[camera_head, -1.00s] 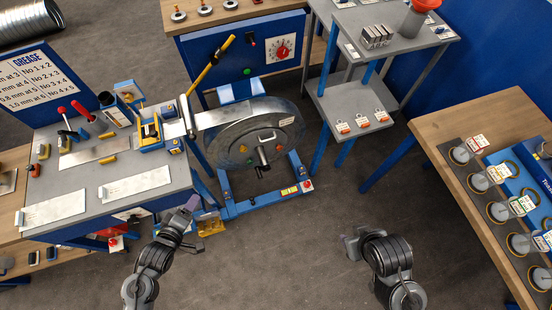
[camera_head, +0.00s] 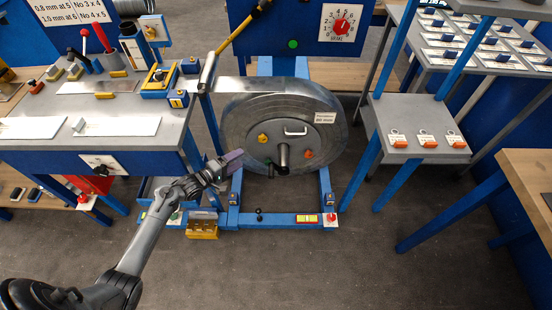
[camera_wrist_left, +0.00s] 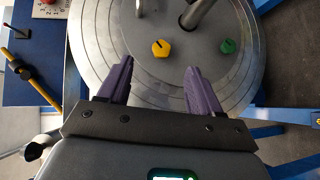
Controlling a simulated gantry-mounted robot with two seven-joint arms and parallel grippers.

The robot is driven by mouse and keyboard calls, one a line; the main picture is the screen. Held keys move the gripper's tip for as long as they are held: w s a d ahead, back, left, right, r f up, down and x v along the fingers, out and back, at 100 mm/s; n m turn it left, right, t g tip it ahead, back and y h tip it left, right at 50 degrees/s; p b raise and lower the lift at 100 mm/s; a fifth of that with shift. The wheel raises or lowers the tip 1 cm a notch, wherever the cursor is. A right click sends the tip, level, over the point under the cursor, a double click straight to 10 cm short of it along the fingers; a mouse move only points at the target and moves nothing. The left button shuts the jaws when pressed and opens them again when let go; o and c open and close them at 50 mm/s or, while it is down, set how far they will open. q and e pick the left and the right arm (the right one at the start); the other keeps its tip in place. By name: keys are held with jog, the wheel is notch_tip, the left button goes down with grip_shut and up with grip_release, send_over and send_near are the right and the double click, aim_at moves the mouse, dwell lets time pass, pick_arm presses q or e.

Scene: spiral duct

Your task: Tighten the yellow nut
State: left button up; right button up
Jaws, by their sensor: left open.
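The yellow nut (camera_head: 262,138) is a small knob on the face of the grey metal coil disc (camera_head: 240,150), left of the central shaft (camera_head: 283,157). In the left wrist view the yellow nut (camera_wrist_left: 160,48) lies ahead of and between my purple fingertips, apart from them. My left gripper (camera_head: 232,160) is open and empty, in front of the disc's lower left edge; its fingers (camera_wrist_left: 160,72) also show spread in the left wrist view. My right gripper is out of the head view.
An orange nut (camera_head: 308,154), a green knob (camera_wrist_left: 228,46) and a handle (camera_head: 296,132) are on the disc. A blue stand (camera_head: 285,219) holds it. A workbench (camera_head: 60,148) stands left; a grey shelf (camera_head: 400,150) stands right.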

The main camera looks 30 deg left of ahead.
aim_at(262, 141)
pick_arm(q)
jog(key=shift+t, duration=0.5)
jog(key=w+f+b, duration=0.1)
jog(key=w+b, duration=0.2)
jog(key=w, duration=0.1)
jog(key=w+f+b, duration=0.1)
jog(key=w+b, duration=0.2)
jog(key=w, duration=0.1)
jog(key=w+f+b, duration=0.1)
jog(key=w+b, duration=0.2)
jog(key=w, duration=0.1)
jog(key=shift+f+b, duration=0.1)
jog(key=shift+b, duration=0.25)
jog(key=shift+b+x, duration=0.4)
jog(key=shift+x, duration=0.65)
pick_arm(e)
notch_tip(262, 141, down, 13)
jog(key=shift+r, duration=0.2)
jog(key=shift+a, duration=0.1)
